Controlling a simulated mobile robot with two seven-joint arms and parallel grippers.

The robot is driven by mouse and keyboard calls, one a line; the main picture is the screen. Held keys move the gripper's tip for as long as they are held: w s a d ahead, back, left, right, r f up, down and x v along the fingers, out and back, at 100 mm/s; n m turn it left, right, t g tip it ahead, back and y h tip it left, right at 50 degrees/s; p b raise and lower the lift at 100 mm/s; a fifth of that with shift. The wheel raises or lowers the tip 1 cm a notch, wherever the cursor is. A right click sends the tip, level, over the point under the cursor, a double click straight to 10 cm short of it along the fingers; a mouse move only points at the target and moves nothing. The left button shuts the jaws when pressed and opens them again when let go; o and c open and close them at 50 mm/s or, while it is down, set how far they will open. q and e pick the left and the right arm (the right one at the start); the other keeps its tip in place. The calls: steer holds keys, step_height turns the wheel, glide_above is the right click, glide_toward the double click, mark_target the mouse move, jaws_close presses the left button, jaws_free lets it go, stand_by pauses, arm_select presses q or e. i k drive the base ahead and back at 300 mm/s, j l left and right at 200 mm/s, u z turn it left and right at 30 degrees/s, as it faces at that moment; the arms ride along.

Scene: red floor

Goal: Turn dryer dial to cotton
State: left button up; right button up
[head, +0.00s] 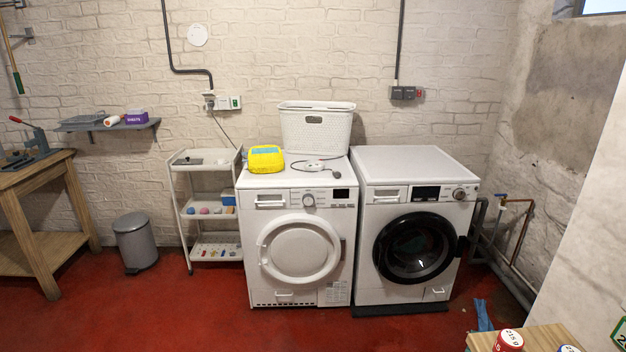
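Two white front-loading machines stand side by side against the back wall. The left one, with a round white door and a grille along its base, looks like the dryer (247,225). Its dial (309,200) is a round grey knob in the middle of the top front panel, left of a small dark display (341,194). The dial's setting and the printed labels are too small to read. The right machine (365,255) has a black-rimmed glass door and its own knob (459,194) at the panel's right end. Neither of my grippers is in view.
A white basket (316,130), a yellow box (266,159) and a corded white device (308,165) sit on the left machine. A shelf cart (190,221) stands close to its left. A wooden table corner (540,338) is at front right. The red floor before the machines is clear.

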mark_target(308, 200)
steer(key=i+z, duration=0.1)
steer(key=i, duration=0.55)
steer(key=i+j+z, duration=0.15)
steer(key=i, duration=0.55)
steer(key=i+j+z, duration=0.2)
steer(key=i+z, duration=0.15)
steer(key=i, duration=0.15)
steer(key=i+j+z, duration=0.35)
steer(key=i, duration=0.1)
